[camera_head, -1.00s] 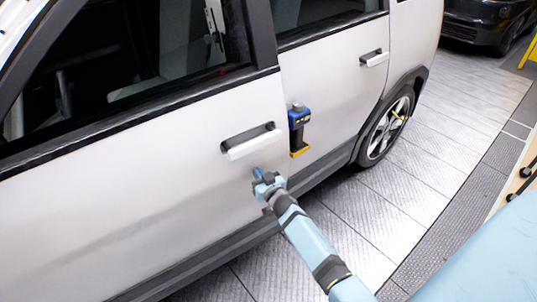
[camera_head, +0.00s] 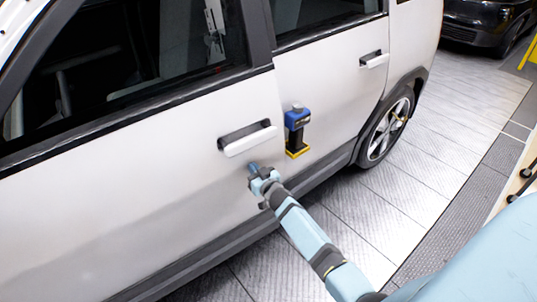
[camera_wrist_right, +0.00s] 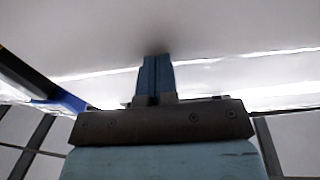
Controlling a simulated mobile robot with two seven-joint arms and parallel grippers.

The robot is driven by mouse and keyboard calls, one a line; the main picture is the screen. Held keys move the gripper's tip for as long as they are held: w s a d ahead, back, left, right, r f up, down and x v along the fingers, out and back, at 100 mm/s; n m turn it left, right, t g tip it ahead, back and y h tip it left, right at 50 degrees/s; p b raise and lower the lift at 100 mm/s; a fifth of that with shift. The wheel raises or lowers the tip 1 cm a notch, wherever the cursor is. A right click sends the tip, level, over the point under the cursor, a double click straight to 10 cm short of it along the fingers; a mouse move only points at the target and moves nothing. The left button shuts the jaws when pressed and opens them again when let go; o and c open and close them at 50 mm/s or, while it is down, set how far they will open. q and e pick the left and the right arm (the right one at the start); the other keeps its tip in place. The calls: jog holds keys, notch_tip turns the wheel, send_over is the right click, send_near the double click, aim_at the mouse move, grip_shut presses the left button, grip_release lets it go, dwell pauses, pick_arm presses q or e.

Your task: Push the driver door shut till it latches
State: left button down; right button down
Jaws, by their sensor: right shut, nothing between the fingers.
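The white driver door (camera_head: 130,190) fills the left of the head view, with its pale handle (camera_head: 248,140) near its rear edge. That edge is close to the rear door (camera_head: 335,90); I cannot tell whether it is latched. My right gripper (camera_head: 253,168) is shut and empty, its blue fingertips at the door skin just below the handle. In the right wrist view the shut fingers (camera_wrist_right: 156,80) point at the white door panel (camera_wrist_right: 230,35) and seem to touch it. My left gripper is not in view.
A blue, black and yellow device (camera_head: 297,132) sits against the car side just behind the door's rear edge, close to my right gripper. The rear wheel (camera_head: 388,130) is farther back. Tiled floor (camera_head: 450,120) beside the car is clear.

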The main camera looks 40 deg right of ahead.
jog(key=shift+w, duration=0.9)
jog(key=shift+d, duration=0.1)
jog(key=shift+w+n+y+b, duration=0.3)
jog(key=shift+w+y+b, duration=0.15)
jog(key=shift+w, duration=0.55)
jog(key=shift+w+b, duration=0.3)
jog(key=shift+w, duration=1)
jog(key=shift+r, duration=0.1)
jog(key=s+p, duration=0.5)
jog(key=s, duration=0.5)
jog(key=shift+d, duration=0.15)
